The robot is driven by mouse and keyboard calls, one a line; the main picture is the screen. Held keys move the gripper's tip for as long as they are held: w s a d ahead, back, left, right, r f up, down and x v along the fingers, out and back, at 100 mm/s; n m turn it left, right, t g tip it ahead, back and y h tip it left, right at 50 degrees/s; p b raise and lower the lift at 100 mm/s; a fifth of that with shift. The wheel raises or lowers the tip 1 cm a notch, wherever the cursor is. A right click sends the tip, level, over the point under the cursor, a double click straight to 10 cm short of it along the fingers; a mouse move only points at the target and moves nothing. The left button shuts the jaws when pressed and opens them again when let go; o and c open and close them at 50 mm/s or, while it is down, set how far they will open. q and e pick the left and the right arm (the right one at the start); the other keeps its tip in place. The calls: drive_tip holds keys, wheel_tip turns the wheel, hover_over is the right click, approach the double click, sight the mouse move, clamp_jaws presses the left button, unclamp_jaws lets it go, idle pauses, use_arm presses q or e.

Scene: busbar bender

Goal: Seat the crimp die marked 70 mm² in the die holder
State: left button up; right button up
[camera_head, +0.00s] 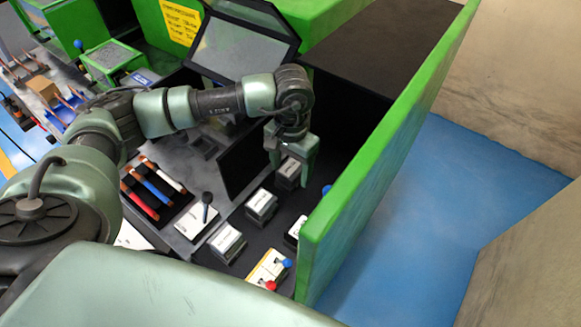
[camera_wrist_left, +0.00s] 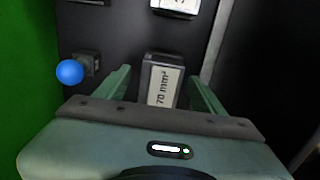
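The crimp die marked 70 mm² (camera_wrist_left: 163,84) is a dark block with a white label and sits on a dark surface. In the wrist view it lies between the two fingers of my left gripper (camera_wrist_left: 158,85), with a gap on each side. In the head view the left gripper (camera_head: 291,160) points down over a labelled block (camera_head: 289,172), which appears to be this die. The fingers are open around it. I cannot make out the die holder for certain. My right gripper is not in view.
Other labelled blocks (camera_head: 261,206) (camera_head: 228,243) stand nearer on the dark surface. A green wall panel (camera_head: 385,160) rises close on the right. A blue knob (camera_wrist_left: 70,72) is left of the die in the wrist view. Red, blue and white-handled tools (camera_head: 152,190) lie at left.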

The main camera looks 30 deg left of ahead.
sight(291, 168)
use_arm(q)
wheel_tip(291, 168, up, 8)
drive_tip(key=shift+w+f+b, duration=0.1)
drive_tip(key=shift+b, duration=0.6)
idle(0.3)
